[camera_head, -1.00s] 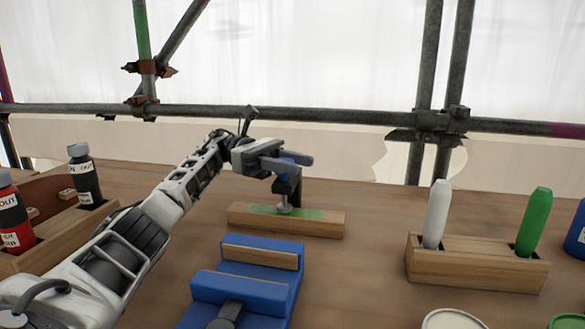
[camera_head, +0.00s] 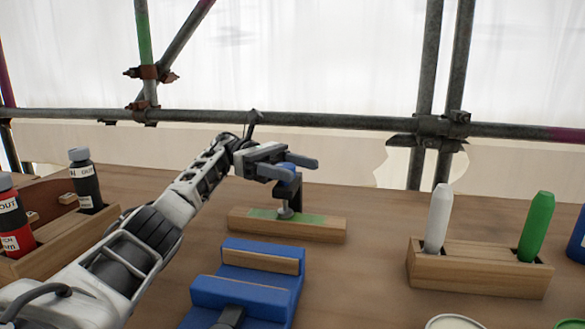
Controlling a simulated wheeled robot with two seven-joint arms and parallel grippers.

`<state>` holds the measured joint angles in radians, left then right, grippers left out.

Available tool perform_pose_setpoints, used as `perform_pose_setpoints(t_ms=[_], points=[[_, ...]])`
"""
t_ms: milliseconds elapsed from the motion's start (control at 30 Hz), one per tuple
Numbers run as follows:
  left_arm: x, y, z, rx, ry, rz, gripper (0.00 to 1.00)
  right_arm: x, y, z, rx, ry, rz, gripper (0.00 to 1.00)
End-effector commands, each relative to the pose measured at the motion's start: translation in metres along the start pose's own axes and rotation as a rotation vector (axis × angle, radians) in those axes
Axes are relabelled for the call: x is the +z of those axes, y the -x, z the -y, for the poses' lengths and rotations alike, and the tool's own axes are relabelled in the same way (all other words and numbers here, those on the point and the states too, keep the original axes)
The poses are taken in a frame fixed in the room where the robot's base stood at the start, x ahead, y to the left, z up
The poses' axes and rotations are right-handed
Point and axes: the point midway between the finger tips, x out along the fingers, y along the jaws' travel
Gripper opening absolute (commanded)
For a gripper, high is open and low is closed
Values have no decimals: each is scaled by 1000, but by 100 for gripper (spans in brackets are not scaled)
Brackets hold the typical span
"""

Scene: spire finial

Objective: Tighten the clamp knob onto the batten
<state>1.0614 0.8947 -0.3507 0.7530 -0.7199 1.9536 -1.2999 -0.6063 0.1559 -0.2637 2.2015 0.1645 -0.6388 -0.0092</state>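The batten (camera_head: 325,230) is a wooden strip with a green patch on top, lying on the table at the middle. A dark clamp (camera_head: 292,190) stands over the batten, and its grey screw foot (camera_head: 285,212) is at the green patch; I cannot tell whether it presses on it. The blue knob (camera_head: 289,168) is at the clamp's top. My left gripper (camera_head: 302,162) is at the knob, with its fingers on either side of it. Whether the fingers grip the knob is not clear. My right gripper is not in view.
A blue vise (camera_head: 240,292) with wooden jaws sits in front of the batten. A wooden holder (camera_head: 480,268) with a white and a green marker stands at right. A wooden caddy (camera_head: 60,240) with bottles is at left. Scaffold pipes run behind the table.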

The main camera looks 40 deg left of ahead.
Motion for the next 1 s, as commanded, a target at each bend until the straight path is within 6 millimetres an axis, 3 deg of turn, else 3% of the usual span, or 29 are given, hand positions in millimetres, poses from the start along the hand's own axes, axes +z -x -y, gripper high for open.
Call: perform_pose_setpoints(t_ms=[167, 367, 533, 767, 1000], points=[[3, 0, 0, 1, -1, -1, 59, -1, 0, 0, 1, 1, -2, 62], [34, 0, 0, 0, -6, 1, 59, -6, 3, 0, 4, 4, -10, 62], [51, -11, 16, -2, -1, -5, 59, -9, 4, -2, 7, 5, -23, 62], [92, -32, 44, -2, -2, -6, 59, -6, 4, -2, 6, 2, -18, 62], [108, -58, 80, -2, 1, -5, 59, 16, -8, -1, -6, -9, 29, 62]])
